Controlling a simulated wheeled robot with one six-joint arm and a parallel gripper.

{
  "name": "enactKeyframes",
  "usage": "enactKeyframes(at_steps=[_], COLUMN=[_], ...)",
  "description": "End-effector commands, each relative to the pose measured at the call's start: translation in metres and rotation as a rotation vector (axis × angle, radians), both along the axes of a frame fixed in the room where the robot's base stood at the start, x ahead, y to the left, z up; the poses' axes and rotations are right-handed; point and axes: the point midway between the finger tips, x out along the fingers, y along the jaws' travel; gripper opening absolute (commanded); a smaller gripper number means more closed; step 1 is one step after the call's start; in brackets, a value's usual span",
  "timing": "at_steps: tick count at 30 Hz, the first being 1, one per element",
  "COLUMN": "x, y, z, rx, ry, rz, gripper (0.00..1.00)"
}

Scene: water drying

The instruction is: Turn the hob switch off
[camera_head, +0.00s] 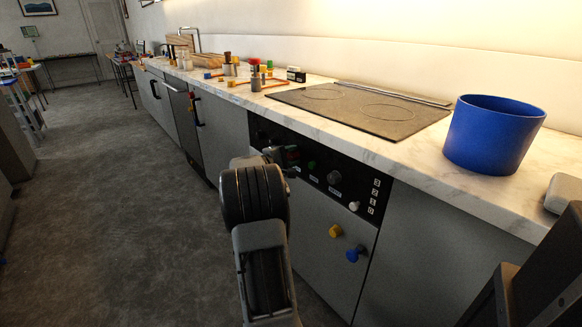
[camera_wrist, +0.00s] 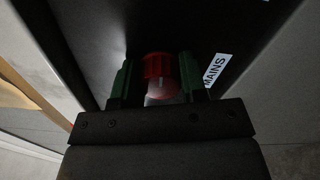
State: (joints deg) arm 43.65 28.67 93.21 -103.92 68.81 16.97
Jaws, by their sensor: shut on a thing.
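The black control panel (camera_head: 322,175) is on the front of the grey unit below the hob (camera_head: 365,108). In the wrist view a red knob (camera_wrist: 158,68) with a pale pointer mark sits between the two green fingers of my gripper (camera_wrist: 158,76), beside a white label reading MAINS (camera_wrist: 217,69). My gripper (camera_head: 290,155) is shut on the red knob. In the head view my arm and gripper hide most of that knob. Also on the panel are a green knob (camera_head: 312,165), a dark knob (camera_head: 334,177) and a white knob (camera_head: 354,206).
A blue pot (camera_head: 493,135) stands on the marble counter right of the hob. Yellow (camera_head: 335,230) and blue (camera_head: 353,254) knobs stick out from the front below the panel. Several small items stand on the counter to the left. The floor (camera_head: 130,220) at left is clear.

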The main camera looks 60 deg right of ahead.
Motion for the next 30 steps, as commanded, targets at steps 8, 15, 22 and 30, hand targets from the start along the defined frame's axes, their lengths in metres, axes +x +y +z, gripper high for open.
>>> enactKeyframes(at_steps=[8,15,22,30], x=[0.0019,0.002,0.0022,0.0015], y=[-0.0007,-0.0007,-0.0006,-0.0004], z=[0.003,0.0047,0.0052,0.0035], rx=[-0.033,-0.038,-0.038,-0.035], ry=[-0.079,-0.096,-0.096,-0.095], rz=[0.007,0.008,0.008,0.005], gripper=[0.15,0.15,0.16,0.58])
